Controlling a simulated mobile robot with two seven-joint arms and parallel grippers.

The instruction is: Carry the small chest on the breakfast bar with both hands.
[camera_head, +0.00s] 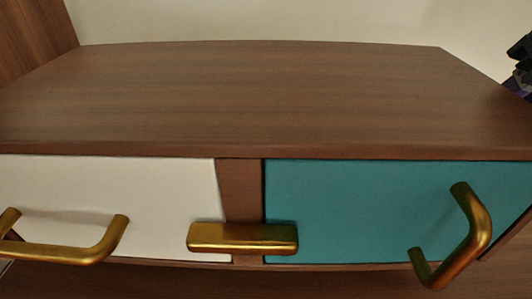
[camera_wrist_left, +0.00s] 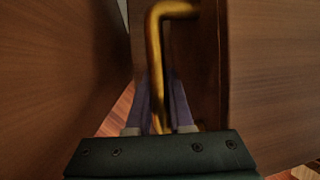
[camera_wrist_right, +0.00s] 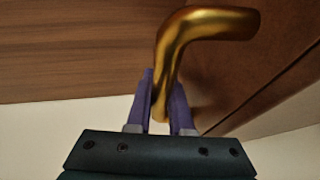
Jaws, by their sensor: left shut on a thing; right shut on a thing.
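The small chest (camera_head: 260,100) fills the head view, with a brown wood top, a white front panel (camera_head: 110,190), a teal front panel (camera_head: 350,200) and a brass block (camera_head: 243,238) between them. My left gripper (camera_wrist_left: 160,90) is shut on a brass handle (camera_wrist_left: 172,10) in the left wrist view. My right gripper (camera_wrist_right: 163,85) is shut on a brass handle (camera_wrist_right: 215,22) in the right wrist view. A dark shape with purple at the head view's right edge may be part of my right gripper. The left gripper is outside the head view. I cannot tell whether the chest is raised.
Brass handles stick out from the white panel (camera_head: 75,252) and the teal panel (camera_head: 470,235). A pale wall (camera_head: 260,20) stands behind the chest, with a wood panel (camera_head: 30,35) at the upper left. Wood floor (camera_wrist_left: 118,112) shows below in the left wrist view.

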